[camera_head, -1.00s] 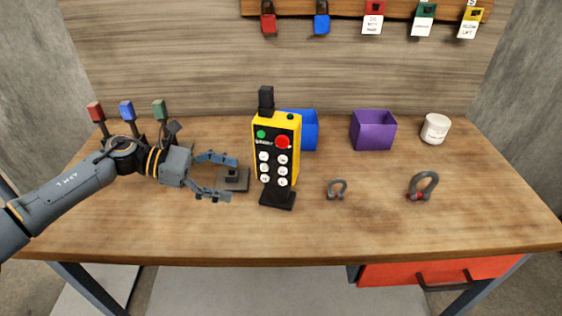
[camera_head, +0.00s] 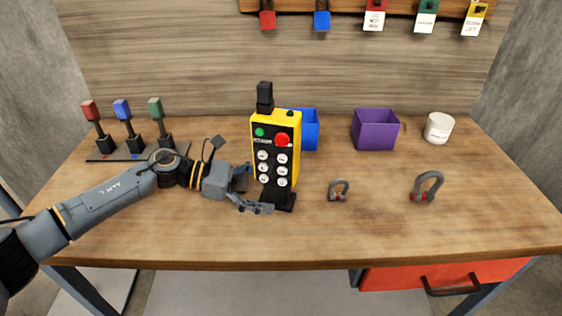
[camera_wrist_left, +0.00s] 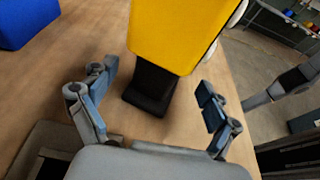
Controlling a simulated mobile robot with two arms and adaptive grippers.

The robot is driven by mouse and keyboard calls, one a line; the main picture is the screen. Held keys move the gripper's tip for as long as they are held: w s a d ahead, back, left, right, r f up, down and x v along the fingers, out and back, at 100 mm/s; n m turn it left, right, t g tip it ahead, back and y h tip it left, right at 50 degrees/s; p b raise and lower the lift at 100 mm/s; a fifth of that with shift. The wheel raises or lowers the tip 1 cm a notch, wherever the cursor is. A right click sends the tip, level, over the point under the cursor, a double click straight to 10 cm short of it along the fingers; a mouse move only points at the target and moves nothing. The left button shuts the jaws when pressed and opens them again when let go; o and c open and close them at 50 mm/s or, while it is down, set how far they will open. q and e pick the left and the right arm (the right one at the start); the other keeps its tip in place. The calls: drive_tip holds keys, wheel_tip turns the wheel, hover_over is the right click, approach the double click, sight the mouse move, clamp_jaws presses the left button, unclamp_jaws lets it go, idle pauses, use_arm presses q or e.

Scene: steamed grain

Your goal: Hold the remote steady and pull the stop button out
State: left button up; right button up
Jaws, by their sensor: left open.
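The yellow remote (camera_head: 297,160) stands upright in a black stand (camera_head: 283,203) at mid-table. Its black face has a green button, several white buttons and the red stop button (camera_head: 282,140) at the upper right. My left gripper (camera_head: 256,190) is open at the remote's left side, low down. One finger shows in front of the stand; the other is mostly hidden. In the left wrist view the remote (camera_wrist_left: 172,35) and its black base lie ahead, between and beyond the open fingers (camera_wrist_left: 155,100). My right gripper is not seen in the head view.
A blue bin (camera_head: 311,130) stands behind the remote, and a purple bin (camera_head: 376,131) and white jar (camera_head: 438,128) stand farther right. Two grey shackles (camera_head: 338,191) (camera_head: 425,187) lie at right. Three coloured-top switches (camera_head: 123,112) stand back left. The front table is clear.

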use_arm(q)
drive_tip(key=shift+d+f, duration=0.2)
drive_tip(key=shift+d, duration=0.45)
drive_tip(key=c, duration=1.4)
drive_tip(key=shift+o, duration=0.2)
